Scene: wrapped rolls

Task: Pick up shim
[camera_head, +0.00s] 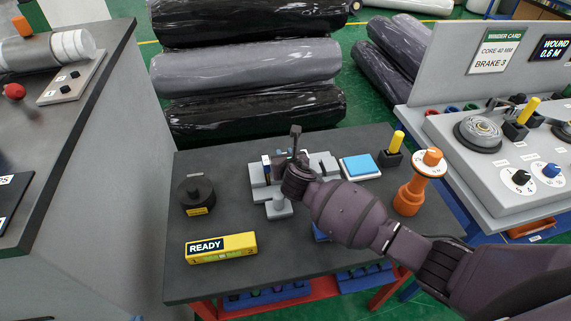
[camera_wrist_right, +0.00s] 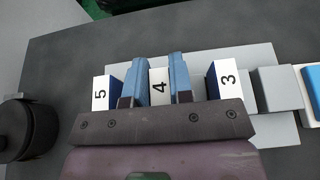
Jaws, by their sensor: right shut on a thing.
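Three upright blocks that look like shims stand in a row on a light grey holder in the right wrist view: one marked 5 (camera_wrist_right: 101,93), one marked 4 (camera_wrist_right: 160,87) and one marked 3 (camera_wrist_right: 227,80). My right gripper (camera_wrist_right: 159,72) has a blue finger on each side of the shim marked 4 and is shut on it. The shim sits in line with the other two. In the head view, my right gripper (camera_head: 287,164) is over the grey holder (camera_head: 264,194) and hides most of the shims. My left gripper is not in view.
On the dark table, a black round weight (camera_head: 196,192) stands left and a yellow READY box (camera_head: 221,248) in front. A blue-topped block (camera_head: 361,167), a yellow-handled tool (camera_head: 397,142) and an orange dial stand (camera_head: 410,190) are on the right. Wrapped rolls (camera_head: 248,65) lie behind.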

